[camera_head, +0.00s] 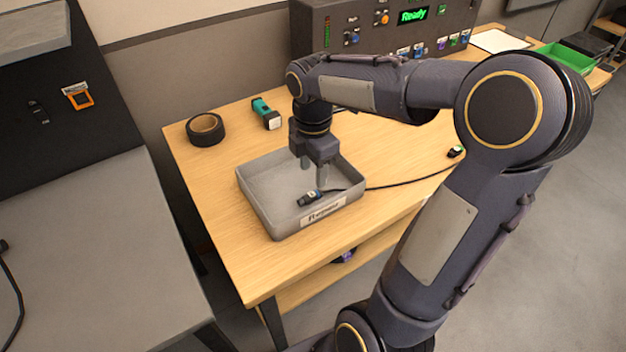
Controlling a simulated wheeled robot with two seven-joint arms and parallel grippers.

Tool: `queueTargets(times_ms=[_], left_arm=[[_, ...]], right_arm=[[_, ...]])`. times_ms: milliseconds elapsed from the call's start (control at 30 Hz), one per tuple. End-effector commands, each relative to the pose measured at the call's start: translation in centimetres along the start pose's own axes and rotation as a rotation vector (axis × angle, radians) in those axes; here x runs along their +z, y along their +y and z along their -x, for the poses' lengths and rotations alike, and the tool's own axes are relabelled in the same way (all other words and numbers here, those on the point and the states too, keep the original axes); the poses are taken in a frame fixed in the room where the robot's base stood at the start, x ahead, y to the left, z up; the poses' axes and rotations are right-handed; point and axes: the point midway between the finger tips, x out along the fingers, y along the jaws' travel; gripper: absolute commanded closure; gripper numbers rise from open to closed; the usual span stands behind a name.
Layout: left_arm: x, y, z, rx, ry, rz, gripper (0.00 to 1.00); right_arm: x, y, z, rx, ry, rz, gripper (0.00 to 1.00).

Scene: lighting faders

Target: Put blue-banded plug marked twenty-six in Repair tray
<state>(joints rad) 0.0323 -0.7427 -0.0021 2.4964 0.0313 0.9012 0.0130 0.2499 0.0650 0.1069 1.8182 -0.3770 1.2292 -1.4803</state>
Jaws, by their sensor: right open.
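The grey Repair tray (262,208) stands on the wooden table, with a white label on its front wall. A small dark plug (309,198) with a blue band and a pale end lies inside the tray near the front wall; its number is too small to read. A black cable runs from it over the tray's right side. My right gripper (312,172) points down over the tray, open, its fingers just behind the plug and apart from it. My left gripper is out of view.
Black tape (205,129) and a teal torch (266,114) lie behind the tray. A control panel (400,35) showing "Ready" stands at the back, a green bin (566,58) far right. The table's left front is clear.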

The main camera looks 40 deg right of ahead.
Motion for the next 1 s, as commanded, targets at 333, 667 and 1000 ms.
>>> queueTargets(times_ms=[333, 667, 1000], left_arm=[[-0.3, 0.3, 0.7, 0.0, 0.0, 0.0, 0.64], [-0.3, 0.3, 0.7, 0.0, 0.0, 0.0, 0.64], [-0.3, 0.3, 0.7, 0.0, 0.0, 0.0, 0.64]], right_arm=[[-0.1, -0.2, 4.8, 0.005, 0.004, -0.011, 0.54], [-5.6, -9.2, 4.6, 0.151, 0.28, -0.8, 0.54], [-10.5, -15.3, 1.4, 0.054, 0.652, -1.524, 0.54]])
